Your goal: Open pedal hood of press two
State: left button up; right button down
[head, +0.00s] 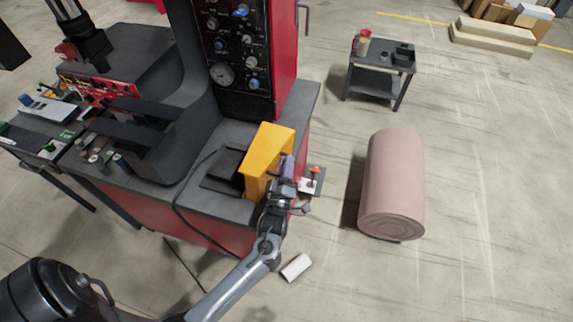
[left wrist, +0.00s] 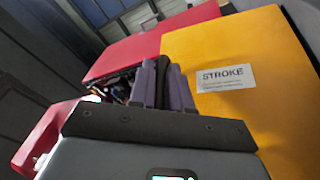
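The yellow pedal hood (head: 268,149) sits on the grey ledge of the red and black press (head: 238,75), beside a black pedal plate (head: 228,162). In the left wrist view the hood (left wrist: 235,115) fills the right side, with a white STROKE label (left wrist: 225,78). My left gripper (head: 288,167) is at the hood's right side in the head view. My right gripper is not in view.
A small orange-tipped lever (head: 314,172) stands just right of my left gripper. A dark cart (head: 378,72) stands behind.

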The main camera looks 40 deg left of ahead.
aim_at(277, 160)
pick_arm(q)
grip_shut()
jog(key=a+r, duration=0.1)
jog(key=s+a+r+p, duration=0.1)
jog(key=shift+s+a+r+t, duration=0.15)
jog(key=shift+a+r+t, duration=0.1)
jog(key=shift+a+t, duration=0.1)
jog(key=o, duration=0.5)
grip_release()
jog(key=shift+f, duration=0.1)
